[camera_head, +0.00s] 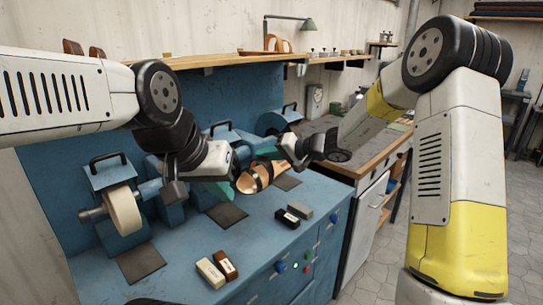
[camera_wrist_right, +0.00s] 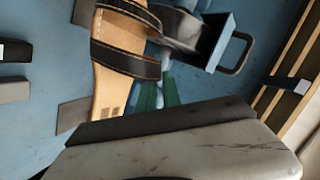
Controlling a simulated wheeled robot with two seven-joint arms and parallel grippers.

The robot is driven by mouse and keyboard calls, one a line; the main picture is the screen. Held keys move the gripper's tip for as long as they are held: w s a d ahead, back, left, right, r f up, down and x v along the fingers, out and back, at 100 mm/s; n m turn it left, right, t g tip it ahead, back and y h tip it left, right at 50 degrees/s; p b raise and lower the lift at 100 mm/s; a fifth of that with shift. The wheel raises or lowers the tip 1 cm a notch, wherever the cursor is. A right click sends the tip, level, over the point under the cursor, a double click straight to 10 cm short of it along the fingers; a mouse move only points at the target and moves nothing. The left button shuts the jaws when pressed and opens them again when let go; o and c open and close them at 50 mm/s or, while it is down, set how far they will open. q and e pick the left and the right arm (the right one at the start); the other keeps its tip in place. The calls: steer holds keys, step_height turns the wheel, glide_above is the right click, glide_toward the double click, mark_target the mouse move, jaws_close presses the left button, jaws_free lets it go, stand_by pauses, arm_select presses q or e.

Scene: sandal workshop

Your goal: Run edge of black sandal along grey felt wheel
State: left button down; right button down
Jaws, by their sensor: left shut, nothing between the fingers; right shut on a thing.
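The sandal (camera_head: 247,183), with a tan sole and black straps, is held above the blue bench in front of the middle machine. It also shows at the top of the right wrist view (camera_wrist_right: 108,75). My right gripper (camera_head: 283,155) is shut on its far end; the grip itself is partly hidden. My left gripper (camera_head: 175,192) is shut and empty, left of the sandal. A dark grey wheel (camera_head: 270,123) shows at the back right, apart from the sandal. A cream wheel (camera_head: 123,209) stands at the left. I cannot tell whether the sandal touches any wheel.
Blue machines with black handles line the bench back. Dark mats (camera_head: 140,262) lie before them. A cream block (camera_head: 210,272), a brown block (camera_head: 226,265), a black block (camera_head: 287,219) and a grey block (camera_head: 300,210) lie near the front. A wooden shelf (camera_head: 215,60) runs above.

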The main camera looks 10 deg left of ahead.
mark_target(257, 159)
steer(key=shift+s+a, duration=0.25)
steer(key=shift+s, duration=0.05)
stand_by(0.4)
steer(key=shift+s+a, duration=0.2)
steer(key=shift+s, duration=0.2)
steer(key=shift+s+a, duration=0.2)
stand_by(0.9)
steer(key=shift+s+a+f, duration=0.1)
steer(key=shift+s+a, duration=0.25)
steer(key=shift+s, duration=0.15)
steer(key=shift+s+a, duration=0.1)
steer(key=shift+a, duration=0.05)
stand_by(0.8)
steer(key=shift+s+a, duration=0.4)
steer(key=shift+s, duration=0.15)
steer(key=shift+s+a, duration=0.2)
